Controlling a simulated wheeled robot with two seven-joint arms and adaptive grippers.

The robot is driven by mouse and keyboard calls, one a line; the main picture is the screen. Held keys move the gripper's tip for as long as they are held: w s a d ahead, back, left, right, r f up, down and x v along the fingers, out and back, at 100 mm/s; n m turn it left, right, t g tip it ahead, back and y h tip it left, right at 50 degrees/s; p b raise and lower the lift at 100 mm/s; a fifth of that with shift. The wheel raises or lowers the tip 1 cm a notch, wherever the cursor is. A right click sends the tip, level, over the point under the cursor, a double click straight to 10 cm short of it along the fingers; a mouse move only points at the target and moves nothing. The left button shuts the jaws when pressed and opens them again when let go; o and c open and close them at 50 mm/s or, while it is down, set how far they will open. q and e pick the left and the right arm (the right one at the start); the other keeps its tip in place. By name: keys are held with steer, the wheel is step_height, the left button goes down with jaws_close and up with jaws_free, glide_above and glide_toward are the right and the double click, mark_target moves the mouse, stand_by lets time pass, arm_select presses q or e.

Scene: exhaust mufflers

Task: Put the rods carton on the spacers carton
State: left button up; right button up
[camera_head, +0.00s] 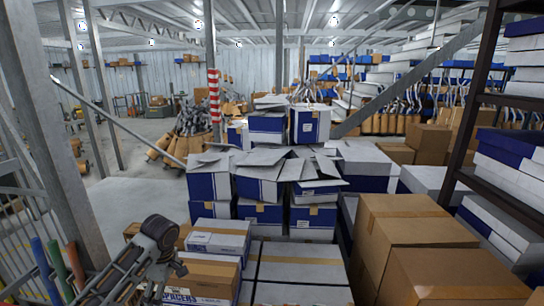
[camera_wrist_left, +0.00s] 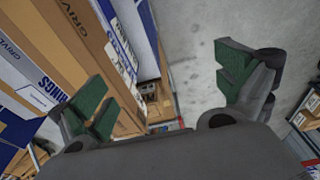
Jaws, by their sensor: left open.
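My left gripper (camera_head: 172,262) is in the head view at the lower left, above and beside the near cartons. In the left wrist view it (camera_wrist_left: 165,92) is open, with green pads spread apart and nothing between them. The spacers carton (camera_head: 180,294), brown with blue lettering, stands at the bottom of the head view, partly hidden by my arm. A white and blue carton (camera_head: 218,236) sits just behind it. I cannot read the word rods on any carton, so I cannot tell which one it is. My right gripper is not in view.
Large brown cartons (camera_head: 415,235) stand at the right. Open white and blue cartons (camera_head: 262,180) are stacked in the middle. A brown carton (camera_wrist_left: 62,38) and a carton lettered "RINGS" (camera_wrist_left: 28,82) lie near my left finger. Bare floor (camera_head: 128,205) is at the left.

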arm_select(q)
steer(key=s+d+f+m+t+h, duration=0.2)
steer(key=s+d+f+m, duration=0.7)
steer(key=s+d+m, duration=0.15)
steer(key=shift+s+m+t, duration=0.7)
steer(key=shift+s+m, duration=3.55)
steer(key=shift+s, duration=2)
step_height(320, 180, down, 33)
steer(key=s+g+b, duration=0.1)
steer(key=s+b, duration=0.1)
steer(key=s+a+f, duration=0.2)
steer(key=s+f, duration=0.9)
steer(key=s+a+f+g+b, duration=0.1)
steer(key=s+a+f, duration=0.1)
steer(key=s+f, duration=0.9)
steer(key=shift+s+a+g, duration=0.3)
steer(key=shift+s, duration=0.15)
